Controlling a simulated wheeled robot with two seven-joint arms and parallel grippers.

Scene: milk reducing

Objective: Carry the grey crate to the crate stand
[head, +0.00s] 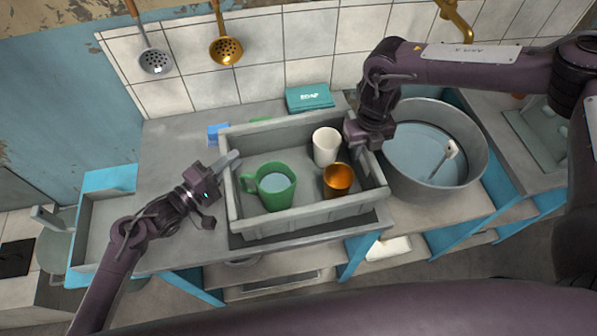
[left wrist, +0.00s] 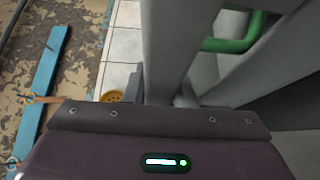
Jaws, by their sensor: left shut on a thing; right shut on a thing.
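The grey crate (head: 305,219) is on the counter in the middle of the head view, over a dark flat surface at its front edge. It holds a green mug (head: 274,190), a white cup (head: 326,146) and an orange-brown cup (head: 337,180). My left gripper (head: 230,163) is shut on the crate's left wall. In the left wrist view the grey crate wall (left wrist: 178,45) runs between the fingers. My right gripper (head: 360,145) is at the crate's right wall, shut on it; its fingertips are mostly hidden. I cannot tell which surface is the crate stand.
A large round metal basin (head: 462,180) stands close to the crate's right. A teal soap box (head: 308,97) and a blue block (head: 216,134) lie behind the crate. Ladles (head: 226,50) hang on the tiled wall. The counter left of the crate (head: 165,170) is clear.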

